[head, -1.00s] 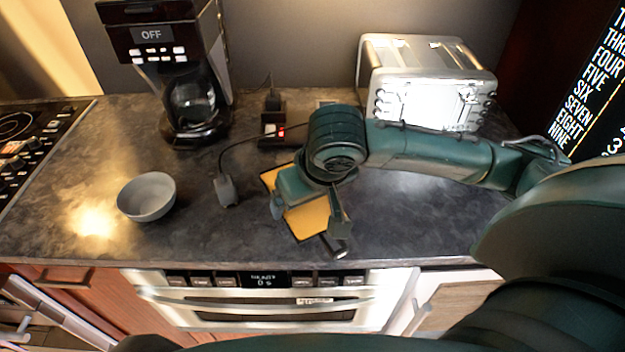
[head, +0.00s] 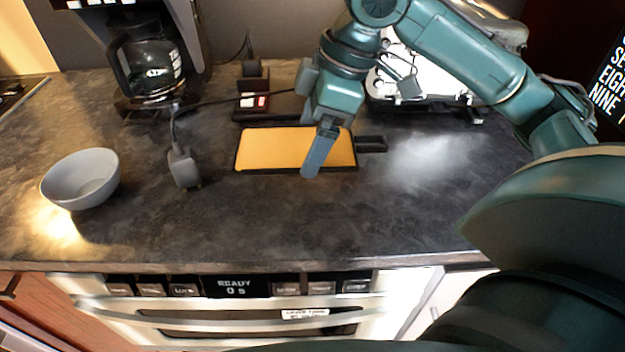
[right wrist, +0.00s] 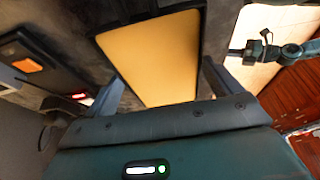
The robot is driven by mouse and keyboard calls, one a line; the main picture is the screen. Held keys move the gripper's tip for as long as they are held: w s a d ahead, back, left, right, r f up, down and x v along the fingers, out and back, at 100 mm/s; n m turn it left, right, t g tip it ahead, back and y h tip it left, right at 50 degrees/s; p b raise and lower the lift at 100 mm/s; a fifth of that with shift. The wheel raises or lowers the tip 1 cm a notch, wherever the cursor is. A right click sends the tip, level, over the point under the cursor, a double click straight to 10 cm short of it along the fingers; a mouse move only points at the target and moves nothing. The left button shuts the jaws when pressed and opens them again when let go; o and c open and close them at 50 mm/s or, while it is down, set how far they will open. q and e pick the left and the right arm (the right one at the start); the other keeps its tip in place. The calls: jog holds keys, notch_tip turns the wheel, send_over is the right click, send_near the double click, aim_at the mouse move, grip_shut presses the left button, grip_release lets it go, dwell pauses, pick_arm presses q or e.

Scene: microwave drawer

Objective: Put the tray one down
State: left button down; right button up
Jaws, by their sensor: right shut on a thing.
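The tray (head: 268,148) is a flat yellow-orange rectangle with a black rim and a black tab (head: 371,144) at its right end. It looks level in the head view, at or just above the dark countertop (head: 290,225); I cannot tell whether it touches. My left gripper does not show in the head view.
A grey bowl (head: 80,180) stands at the left. A grey plug with a cable (head: 182,165) lies left of the tray. The countertop in front of the tray is clear.

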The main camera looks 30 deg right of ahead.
aim_at(304, 186)
jog(key=shift+f+b, duration=0.65)
jog(key=shift+f, duration=2.6)
jog(key=shift+f, duration=0.1)
jog(key=shift+f, duration=0.35)
jog(key=o, duration=0.8)
jog(key=shift+o, duration=0.2)
jog(key=shift+r, duration=0.4)
jog(key=p+v, duration=0.2)
jog(key=v, duration=1)
jog(key=shift+r+p, duration=0.15)
jog(key=shift+p, duration=0.25)
